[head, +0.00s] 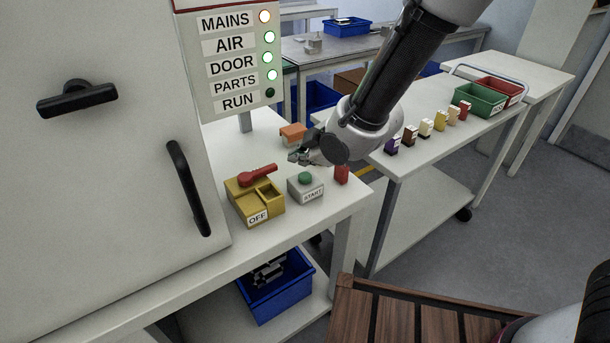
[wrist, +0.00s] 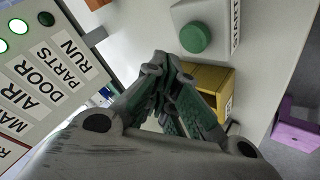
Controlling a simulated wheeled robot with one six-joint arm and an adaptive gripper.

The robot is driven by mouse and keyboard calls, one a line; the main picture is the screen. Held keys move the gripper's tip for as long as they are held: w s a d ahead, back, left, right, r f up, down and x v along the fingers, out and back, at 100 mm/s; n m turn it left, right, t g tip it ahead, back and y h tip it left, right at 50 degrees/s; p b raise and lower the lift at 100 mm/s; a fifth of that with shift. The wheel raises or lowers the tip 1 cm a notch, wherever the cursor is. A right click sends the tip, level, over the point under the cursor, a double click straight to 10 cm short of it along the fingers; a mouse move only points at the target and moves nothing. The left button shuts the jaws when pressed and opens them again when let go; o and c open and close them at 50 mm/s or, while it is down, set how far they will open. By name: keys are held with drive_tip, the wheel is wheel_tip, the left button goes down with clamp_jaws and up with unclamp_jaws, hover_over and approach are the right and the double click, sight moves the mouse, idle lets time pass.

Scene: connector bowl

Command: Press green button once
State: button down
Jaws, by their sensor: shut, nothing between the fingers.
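The green button (head: 305,179) sits on top of a grey box labelled START (head: 310,194), on the white bench. In the wrist view the green button (wrist: 195,38) shows just beyond my fingertips, with its grey box (wrist: 217,20) around it. My gripper (head: 299,157) is above and slightly behind the button in the head view, apart from it as far as I can tell. In the wrist view my gripper (wrist: 163,62) is shut with its fingertips together and nothing between them.
A yellow box labelled OFF (head: 255,205) with a red handle (head: 257,175) stands left of the START box. The status panel (head: 239,62) shows RUN dark and the other lamps lit.

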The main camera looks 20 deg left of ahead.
sight(302, 177)
drive_tip(key=shift+f, duration=0.85)
drive_tip(key=shift+f, duration=0.1)
idle(0.8)
drive_tip(key=shift+f, duration=0.3)
drive_tip(key=shift+f, duration=0.5)
idle(0.6)
idle(0.4)
drive_tip(key=shift+r, duration=0.95)
drive_tip(key=shift+r, duration=2.5)
